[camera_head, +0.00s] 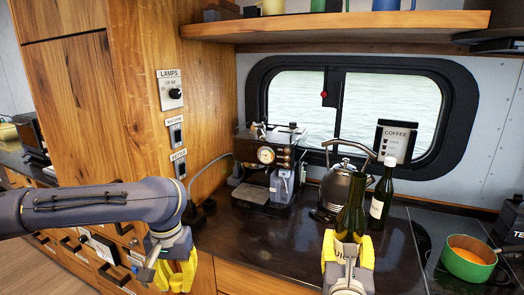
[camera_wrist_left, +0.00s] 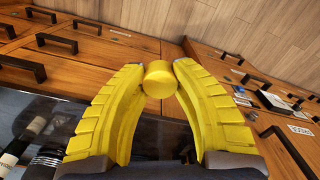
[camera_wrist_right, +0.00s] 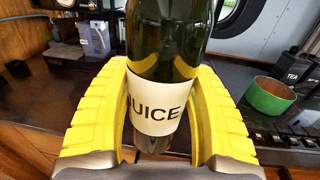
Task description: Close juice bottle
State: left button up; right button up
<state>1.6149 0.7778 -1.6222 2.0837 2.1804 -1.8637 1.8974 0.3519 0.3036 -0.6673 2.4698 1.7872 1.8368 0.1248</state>
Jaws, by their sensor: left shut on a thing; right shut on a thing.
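The juice bottle (camera_head: 350,217) is dark green glass with a white label reading JUICE. It stands roughly upright in front of the kettle, and its top shows no yellow cap. My right gripper (camera_head: 347,250) is shut around the bottle's lower body; the right wrist view shows the bottle (camera_wrist_right: 165,45) between the yellow fingers. My left gripper (camera_head: 175,277) is in front of the wooden drawers, left of and apart from the bottle. In the left wrist view its fingertips are shut on a small yellow round cap (camera_wrist_left: 158,79). I cannot make out the cap in the head view.
A second dark bottle (camera_head: 381,195) stands behind the juice bottle, by the kettle (camera_head: 338,187). A coffee machine (camera_head: 268,165) is at the back left, and a green pot (camera_head: 468,259) at the right. The dark counter (camera_head: 245,235) is clear between the grippers.

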dwell(0.4)
jog(key=a+f+n+y, duration=0.8)
jog(key=a+f+y, duration=0.4)
jog(key=a+f, duration=0.2)
jog(key=shift+a+f+g, duration=0.3)
jog(key=shift+a, duration=0.2)
pick_arm(q)
jog(key=shift+w+d+r, duration=0.2)
jog(key=shift+w+r, duration=0.05)
jog(key=shift+r, duration=0.2)
jog(key=w+d+r, duration=0.1)
jog(key=d+r, duration=0.8)
jog(key=d, duration=0.3)
jog(key=w+d+r, duration=0.2)
jog(key=d+r, duration=0.7)
jog(key=d, duration=0.4)
jog(key=shift+d, duration=0.2)
jog(key=shift+f, duration=2)
